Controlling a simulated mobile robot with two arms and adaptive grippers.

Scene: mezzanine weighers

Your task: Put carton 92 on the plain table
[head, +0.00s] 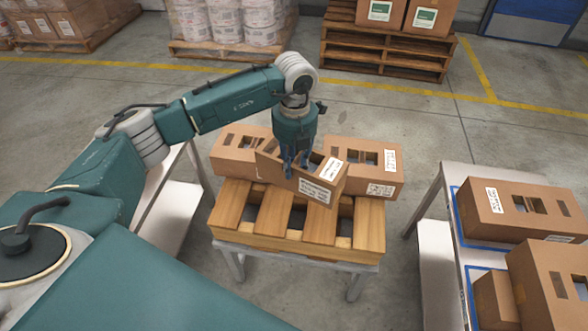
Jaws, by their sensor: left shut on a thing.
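My left gripper (296,170) points down and is shut on a brown carton (328,190) with cut-out openings and white labels. The carton is turned askew, in front of and between two other cartons, a left one (228,150) and a right one (376,181), above a slatted wooden pallet (305,240). I cannot tell whether it touches the slats. The label numbers are too small to read, so I cannot tell which is carton 92. A plain pale table (178,212) stands left of the pallet, partly hidden by my left arm. My right gripper is not in view.
The pallet rests on a small table (290,258). At right, a table with blue markings (455,250) holds several cartons (525,212). Stacked pallets (385,50) and wrapped goods (230,20) stand at the back. Open floor lies between the tables and the yellow line.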

